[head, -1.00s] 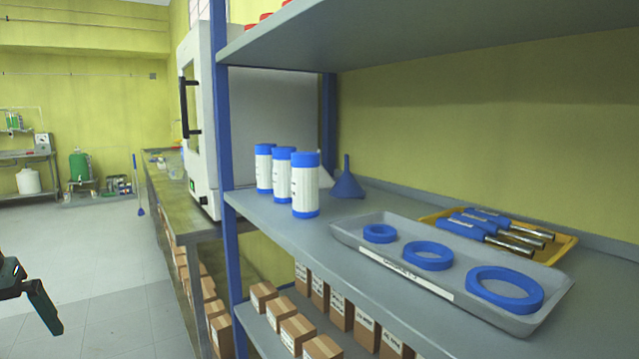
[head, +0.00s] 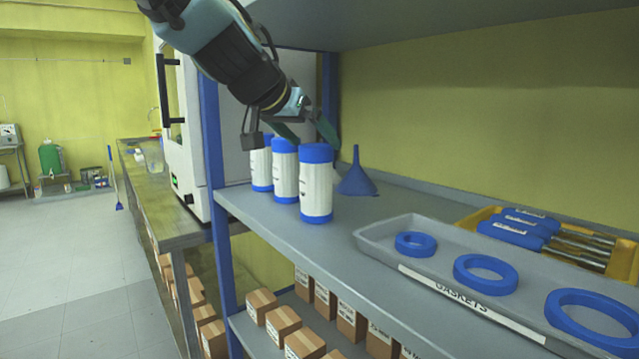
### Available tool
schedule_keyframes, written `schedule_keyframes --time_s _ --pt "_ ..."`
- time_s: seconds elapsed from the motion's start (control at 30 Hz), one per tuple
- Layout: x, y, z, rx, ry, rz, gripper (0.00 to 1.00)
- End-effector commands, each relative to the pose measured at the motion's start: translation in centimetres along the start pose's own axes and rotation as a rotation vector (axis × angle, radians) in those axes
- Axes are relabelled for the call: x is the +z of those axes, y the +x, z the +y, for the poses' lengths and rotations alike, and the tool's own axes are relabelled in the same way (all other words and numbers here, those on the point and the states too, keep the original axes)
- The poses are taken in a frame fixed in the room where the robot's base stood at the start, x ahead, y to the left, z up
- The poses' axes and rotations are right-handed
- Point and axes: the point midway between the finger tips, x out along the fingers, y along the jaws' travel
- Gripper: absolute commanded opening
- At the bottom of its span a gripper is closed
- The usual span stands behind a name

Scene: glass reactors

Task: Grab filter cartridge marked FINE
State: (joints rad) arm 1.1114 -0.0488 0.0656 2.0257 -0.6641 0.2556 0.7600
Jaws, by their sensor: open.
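Three white filter cartridges with blue caps stand upright in a row on the middle shelf in the head view: the front one (head: 316,184), the middle one (head: 285,172) and the back one (head: 261,166). Their markings are too small to read, so I cannot tell which is FINE. My gripper (head: 304,134) is open and empty, above and behind the row. Its lower parts come close to the tops of the back and middle cartridges; I cannot tell whether it touches them.
A blue funnel (head: 356,178) stands right of the cartridges. A grey gaskets tray (head: 375,236) with blue rings and a yellow tray (head: 487,212) with blue-handled tools lie further right. A blue shelf post (head: 212,150) rises at left, and an upper shelf (head: 400,18) overhangs. Cardboard boxes (head: 283,322) sit below.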

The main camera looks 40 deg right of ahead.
Motion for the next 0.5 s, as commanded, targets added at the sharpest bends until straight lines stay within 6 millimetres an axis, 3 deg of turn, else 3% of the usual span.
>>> schedule_keyframes --time_s 0.27,0.5 --pt "0.1 2.5 -0.1 -0.001 -0.001 -0.001 1.00" --pt "0.3 6.0 -0.5 -0.002 -0.002 -0.002 1.00"
